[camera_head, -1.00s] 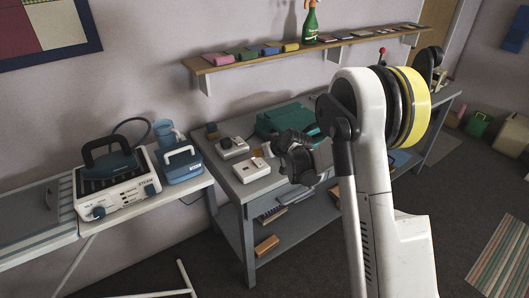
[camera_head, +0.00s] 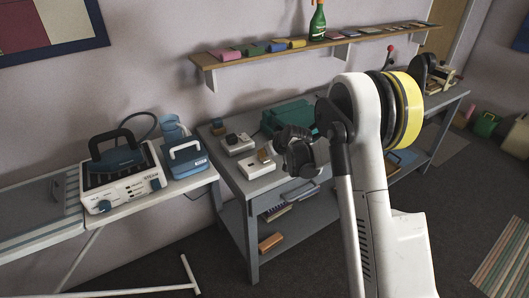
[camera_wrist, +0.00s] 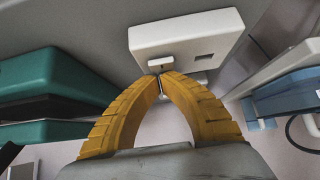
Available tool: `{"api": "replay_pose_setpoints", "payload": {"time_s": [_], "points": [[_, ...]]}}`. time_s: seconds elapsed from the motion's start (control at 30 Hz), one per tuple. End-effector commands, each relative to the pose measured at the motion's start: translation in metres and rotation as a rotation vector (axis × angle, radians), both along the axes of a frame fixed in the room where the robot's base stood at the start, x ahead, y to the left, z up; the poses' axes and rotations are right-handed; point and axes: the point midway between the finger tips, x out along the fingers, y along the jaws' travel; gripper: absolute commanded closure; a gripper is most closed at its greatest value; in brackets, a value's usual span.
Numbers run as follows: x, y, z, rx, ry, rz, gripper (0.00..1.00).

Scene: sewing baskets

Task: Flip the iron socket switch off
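A white socket box (camera_head: 253,170) lies on the grey workbench, just left of my gripper (camera_head: 264,154). It also shows in the wrist view (camera_wrist: 205,35), with a small white switch piece (camera_wrist: 160,63) at its edge and a small grey window. My gripper's yellow fingers (camera_wrist: 161,75) have their tips together right at that switch piece. They seem to touch it or be very close; I cannot tell which. Nothing shows between the fingers. The switch position cannot be read. A second white box (camera_head: 238,148) with a dark plug on it sits just behind.
A teal case (camera_head: 288,115) stands behind my gripper on the workbench (camera_head: 240,186). A steam iron station (camera_head: 125,187) and a blue-and-white unit (camera_head: 186,160) stand on the ironing board at left. A wall shelf (camera_head: 270,54) runs above.

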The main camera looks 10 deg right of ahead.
Motion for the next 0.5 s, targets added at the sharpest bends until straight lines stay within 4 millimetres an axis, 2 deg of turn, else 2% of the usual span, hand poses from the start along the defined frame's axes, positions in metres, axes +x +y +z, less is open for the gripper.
{"api": "replay_pose_setpoints", "payload": {"time_s": [0.5], "points": [[-0.015, -0.005, 0.002, 0.0, -0.001, 0.001, 1.0]]}}
